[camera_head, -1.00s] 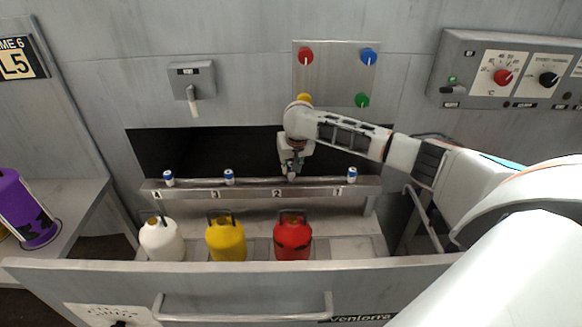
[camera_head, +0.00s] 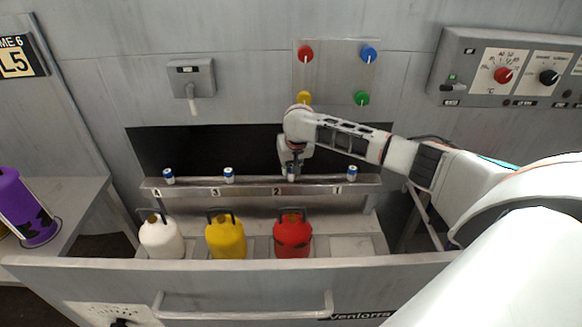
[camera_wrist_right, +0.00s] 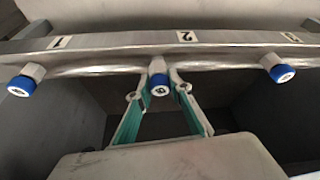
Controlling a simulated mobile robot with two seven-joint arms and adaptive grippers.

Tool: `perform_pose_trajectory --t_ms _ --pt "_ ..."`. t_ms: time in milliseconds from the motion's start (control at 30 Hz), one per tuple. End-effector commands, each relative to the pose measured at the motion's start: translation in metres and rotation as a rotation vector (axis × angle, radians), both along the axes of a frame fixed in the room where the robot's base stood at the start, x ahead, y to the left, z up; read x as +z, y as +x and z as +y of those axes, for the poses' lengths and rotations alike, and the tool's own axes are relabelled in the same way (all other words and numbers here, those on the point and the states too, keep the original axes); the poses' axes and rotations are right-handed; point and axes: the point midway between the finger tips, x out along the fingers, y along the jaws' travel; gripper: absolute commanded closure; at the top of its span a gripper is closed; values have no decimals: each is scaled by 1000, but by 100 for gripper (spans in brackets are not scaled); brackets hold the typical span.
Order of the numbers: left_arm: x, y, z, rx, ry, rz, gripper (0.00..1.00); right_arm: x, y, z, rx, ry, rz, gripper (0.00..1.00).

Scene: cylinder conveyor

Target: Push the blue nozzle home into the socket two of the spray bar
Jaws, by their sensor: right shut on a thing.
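The spray bar (camera_head: 253,191) is a grey metal bar across the dark opening, with number labels 4, 3, 2 and 1 from left to right in the head view. My right gripper (camera_head: 291,176) is at the label 2 position, pointing down. In the right wrist view the right gripper (camera_wrist_right: 159,88) has its fingers on both sides of the blue nozzle (camera_wrist_right: 159,86), shut on it. The nozzle meets the bar near label 2; how deep it sits in socket two is hard to tell. My left gripper is not in view.
Other blue and white nozzles stand at label 4 (camera_head: 169,176), label 3 (camera_head: 228,174) and label 1 (camera_head: 352,173). White (camera_head: 160,240), yellow (camera_head: 226,240) and red (camera_head: 292,238) canisters stand below the bar. A drawer-like front panel (camera_head: 240,280) runs before them.

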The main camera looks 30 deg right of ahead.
Motion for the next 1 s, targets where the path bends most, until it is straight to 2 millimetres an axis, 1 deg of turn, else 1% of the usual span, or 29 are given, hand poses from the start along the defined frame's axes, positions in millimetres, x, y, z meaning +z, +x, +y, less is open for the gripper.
perform_pose_trajectory --t_ms 533,567,600,633,1000 --pt "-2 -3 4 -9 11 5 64 -14 -1 1 0 1 2 98" --pt "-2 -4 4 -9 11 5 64 -14 -1 1 0 1 2 78" --pt "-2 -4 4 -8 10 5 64 -13 0 0 0 1 2 67" --pt "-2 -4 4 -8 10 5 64 -13 0 0 0 1 2 61" --pt "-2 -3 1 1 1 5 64 -11 -1 1 1 1 1 61"
